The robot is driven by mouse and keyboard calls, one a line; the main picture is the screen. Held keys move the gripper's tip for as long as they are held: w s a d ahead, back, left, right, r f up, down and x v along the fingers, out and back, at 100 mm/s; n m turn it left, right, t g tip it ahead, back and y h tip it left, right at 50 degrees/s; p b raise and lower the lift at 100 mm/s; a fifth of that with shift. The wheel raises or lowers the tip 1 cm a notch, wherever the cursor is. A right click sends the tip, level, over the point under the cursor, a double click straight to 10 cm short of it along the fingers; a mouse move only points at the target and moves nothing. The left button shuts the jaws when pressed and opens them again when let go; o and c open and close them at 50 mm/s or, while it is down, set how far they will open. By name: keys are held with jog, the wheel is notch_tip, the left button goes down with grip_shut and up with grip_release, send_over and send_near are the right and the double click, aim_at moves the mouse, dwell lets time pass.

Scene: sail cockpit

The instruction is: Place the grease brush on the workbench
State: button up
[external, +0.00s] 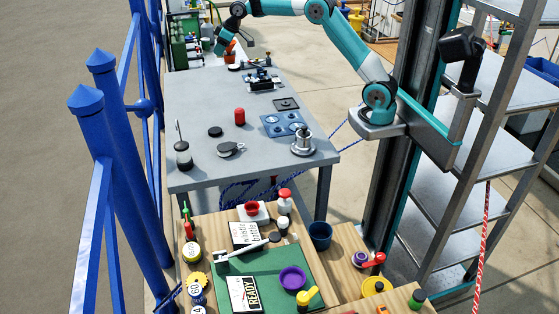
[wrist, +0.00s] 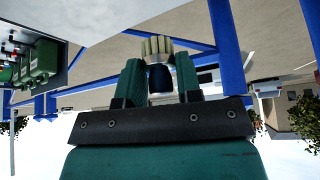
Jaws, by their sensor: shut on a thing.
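The grease brush shows in the wrist view, with pale bristles (wrist: 157,46) and a dark lower part between the two green fingers. My gripper (wrist: 158,75) is shut on it. In the external view my gripper (external: 222,42) is at the far end of the grey workbench (external: 195,105), near an orange pot-like thing (external: 231,46). The brush is too small to make out there. I cannot tell how high it is above the surface.
On the workbench are a red cylinder (external: 240,117), a blue plate with round parts (external: 284,124), a metal fitting (external: 303,145), dark discs (external: 216,131) and an oil can (external: 183,155). Bare grey surface lies left of centre. A blue railing (external: 120,160) runs along the left.

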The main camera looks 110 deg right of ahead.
notch_tip(320, 180, down, 25)
jog(key=shift+d+f+p, duration=0.1)
jog(key=shift+p, duration=0.75)
